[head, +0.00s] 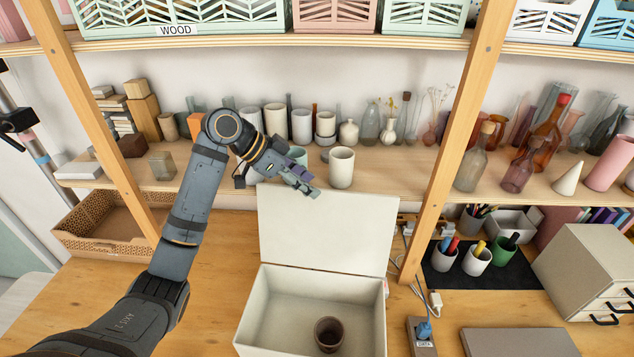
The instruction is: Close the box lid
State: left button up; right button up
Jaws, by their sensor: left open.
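A cream box (258,283) stands on the wooden table at the bottom middle. Its lid (327,232) stands open, raised along the box's far side and leaning toward the shelf. A dark brown cup (328,335) is inside the box near the front. My left arm reaches in from the bottom left, and my left gripper (308,186) is above the lid's top edge, open and empty. Whether its fingers touch the lid cannot be told. My right gripper is not in view.
A shelf behind holds several cups, vases and bottles; a white cup (341,167) stands close to my left gripper. Wooden posts (455,150) flank the box. A woven tray (105,228) lies left; pen cups (477,259), a power strip (421,337) and a drawer unit (590,270) are right.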

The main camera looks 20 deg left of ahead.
pick_arm(q)
jog(key=x, duration=0.2)
jog(key=shift+w+d+f+p, duration=0.15)
jog(key=shift+d+p, duration=0.1)
jog(key=shift+p, duration=0.05)
jog(key=shift+d+f, duration=0.2)
jog(key=shift+f, duration=0.2)
jog(key=shift+w, duration=0.1)
grip_shut()
